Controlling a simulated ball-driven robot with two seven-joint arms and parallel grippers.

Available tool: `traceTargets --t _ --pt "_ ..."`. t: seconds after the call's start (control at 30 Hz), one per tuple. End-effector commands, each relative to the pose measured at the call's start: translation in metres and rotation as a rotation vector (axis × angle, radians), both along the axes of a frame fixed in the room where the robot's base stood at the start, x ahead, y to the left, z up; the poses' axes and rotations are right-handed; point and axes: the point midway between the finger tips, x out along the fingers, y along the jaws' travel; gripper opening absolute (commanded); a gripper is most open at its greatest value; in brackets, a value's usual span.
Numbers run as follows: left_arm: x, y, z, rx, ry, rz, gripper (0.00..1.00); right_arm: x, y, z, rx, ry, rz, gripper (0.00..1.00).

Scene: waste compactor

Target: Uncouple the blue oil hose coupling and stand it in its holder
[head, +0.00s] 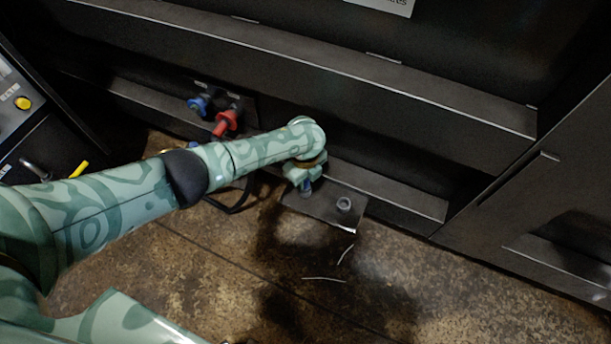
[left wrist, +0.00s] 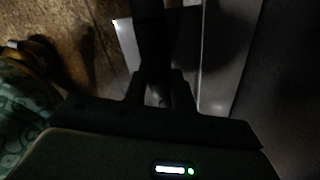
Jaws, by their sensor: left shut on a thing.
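My left gripper (head: 305,184) is at the left part of a dark shelf plate (head: 325,211) low on the machine. It is shut on the blue oil hose coupling (head: 307,187), of which only a little blue shows below the wrist. In the left wrist view the fingers (left wrist: 160,92) close on a dark cylindrical body (left wrist: 151,38). The plate carries a short round grey holder (head: 344,204), just right of the gripper. Whether the coupling touches the plate or sits in a holder is hidden. My right gripper is not in view.
A blue fitting (head: 198,104) and a red coupling (head: 227,121) are on the machine panel at the left. A dark hose (head: 238,207) loops below my arm. A long ledge (head: 390,187) runs behind the plate. The brown floor in front is mostly clear.

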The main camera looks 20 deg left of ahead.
Motion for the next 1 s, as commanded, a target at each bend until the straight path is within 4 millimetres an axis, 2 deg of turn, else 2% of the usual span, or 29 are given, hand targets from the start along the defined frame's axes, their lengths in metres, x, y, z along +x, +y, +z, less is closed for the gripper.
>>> traceTargets --t 0.23,0.27,0.33,0.83,1.0 --pt "0.000 0.000 0.001 0.000 -0.001 0.000 0.00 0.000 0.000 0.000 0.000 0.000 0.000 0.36" --pt "0.000 0.000 0.001 0.000 -0.001 0.000 0.31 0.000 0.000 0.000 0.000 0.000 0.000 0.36" --pt "0.000 0.000 0.001 0.000 -0.001 0.000 0.51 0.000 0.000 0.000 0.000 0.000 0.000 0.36" --pt "0.000 0.000 0.001 0.000 0.000 0.000 0.47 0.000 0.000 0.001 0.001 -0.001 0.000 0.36" --pt "0.000 0.000 0.011 0.000 -0.003 0.001 0.47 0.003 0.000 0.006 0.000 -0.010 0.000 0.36"
